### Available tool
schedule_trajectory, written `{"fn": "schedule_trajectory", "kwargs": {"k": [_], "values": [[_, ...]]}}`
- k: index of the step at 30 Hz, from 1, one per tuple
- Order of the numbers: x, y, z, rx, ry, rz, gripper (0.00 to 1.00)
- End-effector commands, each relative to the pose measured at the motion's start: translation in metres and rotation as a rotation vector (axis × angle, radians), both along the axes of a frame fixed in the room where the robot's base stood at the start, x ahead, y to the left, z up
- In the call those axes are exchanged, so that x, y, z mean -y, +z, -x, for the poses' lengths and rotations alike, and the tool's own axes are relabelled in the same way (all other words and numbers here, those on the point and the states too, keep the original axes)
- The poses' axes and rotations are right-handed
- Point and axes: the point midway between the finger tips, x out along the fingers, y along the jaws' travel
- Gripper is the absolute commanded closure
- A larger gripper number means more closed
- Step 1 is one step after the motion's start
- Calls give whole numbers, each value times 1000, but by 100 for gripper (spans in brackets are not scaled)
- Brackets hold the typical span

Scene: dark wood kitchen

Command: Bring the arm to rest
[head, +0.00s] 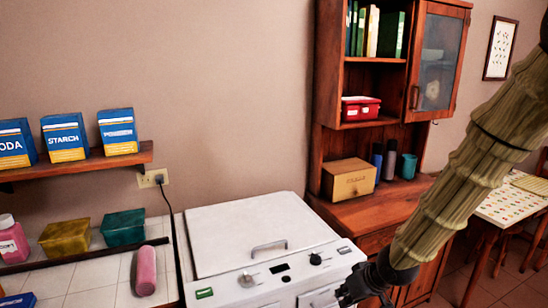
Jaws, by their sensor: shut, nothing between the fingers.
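My arm (455,175) reaches in from the right edge of the head view and slopes down to the left. My gripper (350,292) is at the bottom of the picture, in front of the right front corner of the white appliance (225,225). Its dark fingers are shut with nothing between them. The fingertips are small and partly lost against the dark front below, so I cannot tell whether they touch the appliance.
A wooden hutch (330,100) stands behind my arm, with a wooden box (349,179) on its counter. A patterned table (510,208) is at the right. A shelf (85,163) with blue boxes and a tiled counter (90,278) are at the left.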

Motion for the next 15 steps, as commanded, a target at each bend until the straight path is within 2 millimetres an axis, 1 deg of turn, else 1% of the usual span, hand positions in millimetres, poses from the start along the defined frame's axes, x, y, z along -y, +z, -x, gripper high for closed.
{"fn": "schedule_trajectory", "kwargs": {"k": [1,3,8,9,14,15], "values": [[-2,-22,12,-33,-12,-7,100],[-5,-47,26,-65,-30,-17,100],[-8,-101,62,-139,-72,-27,100],[-8,-113,71,-155,-84,-26,100],[-7,-162,113,-221,-132,-18,100],[-7,-173,124,-238,-144,-12,100]]}}
